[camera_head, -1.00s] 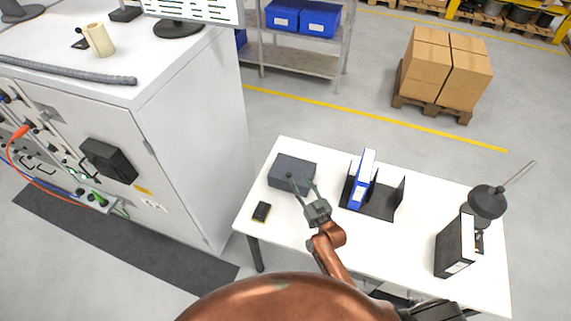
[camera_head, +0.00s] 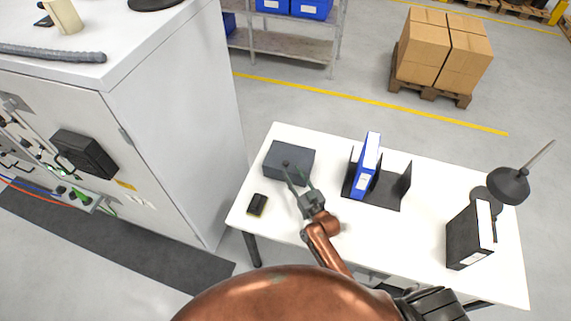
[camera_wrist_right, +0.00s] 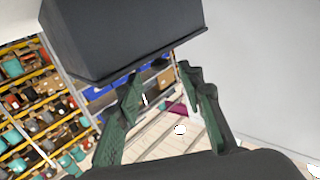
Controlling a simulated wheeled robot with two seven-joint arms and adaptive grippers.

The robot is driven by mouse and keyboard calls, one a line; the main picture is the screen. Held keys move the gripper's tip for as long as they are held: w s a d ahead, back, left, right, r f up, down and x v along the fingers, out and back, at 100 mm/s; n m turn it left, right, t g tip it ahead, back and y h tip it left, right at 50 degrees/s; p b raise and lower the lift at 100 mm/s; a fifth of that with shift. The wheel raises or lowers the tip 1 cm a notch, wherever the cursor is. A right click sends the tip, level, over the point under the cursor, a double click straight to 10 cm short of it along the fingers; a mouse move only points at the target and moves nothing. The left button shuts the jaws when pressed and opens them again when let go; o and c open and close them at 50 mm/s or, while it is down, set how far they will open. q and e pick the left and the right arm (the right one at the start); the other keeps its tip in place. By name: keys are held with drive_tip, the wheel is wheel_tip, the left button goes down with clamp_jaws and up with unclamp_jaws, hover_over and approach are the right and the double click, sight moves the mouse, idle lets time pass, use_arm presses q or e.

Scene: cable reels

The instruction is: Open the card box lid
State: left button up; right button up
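The card box (camera_head: 290,158) is a dark grey box at the left of the white table, and its lid looks closed. It also fills the top of the right wrist view (camera_wrist_right: 125,40), with its lower edge near the fingertips. My right gripper (camera_head: 296,174) is at the box's near side in the head view, one fingertip overlapping the box in the picture. In the right wrist view my right gripper (camera_wrist_right: 158,76) has its green fingers apart, with nothing between them. Whether a finger touches the box is unclear. My left gripper is not in view.
A small black device (camera_head: 257,204) lies on the table (camera_head: 390,228) before the box. Right of the box stands a black holder with a blue binder (camera_head: 366,165). A black binder (camera_head: 470,236) and a lamp (camera_head: 509,185) are at the right. A white cabinet (camera_head: 175,120) stands left.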

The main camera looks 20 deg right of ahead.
sight(287, 165)
drive_tip(key=w, duration=0.3)
drive_tip(key=w+a, duration=0.1)
drive_tip(key=w, duration=0.2)
drive_tip(key=shift+w+a, duration=0.1)
drive_tip(key=shift+a, duration=0.05)
drive_tip(key=shift+c, duration=0.7)
clamp_jaws()
